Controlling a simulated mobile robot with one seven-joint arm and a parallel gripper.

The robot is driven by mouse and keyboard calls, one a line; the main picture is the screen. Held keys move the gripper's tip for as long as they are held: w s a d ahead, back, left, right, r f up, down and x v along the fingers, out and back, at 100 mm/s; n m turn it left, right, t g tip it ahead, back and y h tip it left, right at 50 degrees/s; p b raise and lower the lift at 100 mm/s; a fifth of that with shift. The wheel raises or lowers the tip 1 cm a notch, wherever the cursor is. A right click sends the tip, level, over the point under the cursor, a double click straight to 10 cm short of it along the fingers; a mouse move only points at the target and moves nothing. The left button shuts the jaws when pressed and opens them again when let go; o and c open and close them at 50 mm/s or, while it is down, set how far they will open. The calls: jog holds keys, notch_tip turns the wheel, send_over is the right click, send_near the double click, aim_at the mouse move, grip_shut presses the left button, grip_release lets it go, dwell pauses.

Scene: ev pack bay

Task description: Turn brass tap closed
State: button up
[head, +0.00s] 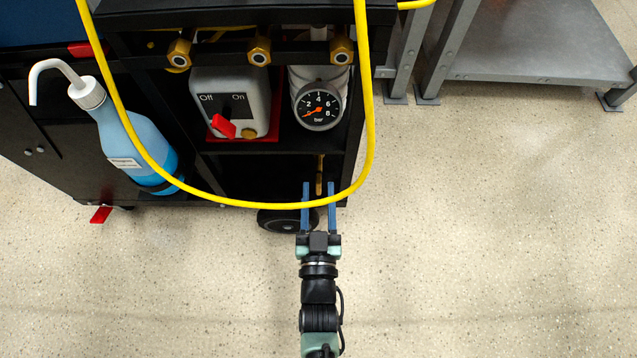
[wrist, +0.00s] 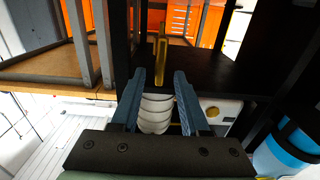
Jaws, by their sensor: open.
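The brass tap (head: 319,174) shows as a narrow upright brass bar low on the right side of the black cart, below the gauge. Its lower end is near my fingertips. It also shows in the wrist view (wrist: 162,48), upright and just beyond the gap between my fingers. My gripper (head: 318,187) is open, with one blue finger on each side of the tap's line. In the wrist view my gripper (wrist: 159,74) holds nothing. I cannot tell whether the fingers touch the tap, or how its valve body sits.
A yellow hose (head: 366,120) loops down across the cart front and over my fingers in the head view. A pressure gauge (head: 318,107), an Off/On switch box (head: 257,100) and a blue bottle (head: 130,135) are nearby. The floor (head: 480,220) at right is clear.

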aim_at(319, 187)
jog(key=shift+w+b, duration=0.45)
jog(key=shift+w, duration=1.1)
jog(key=shift+c, duration=0.2)
grip_shut()
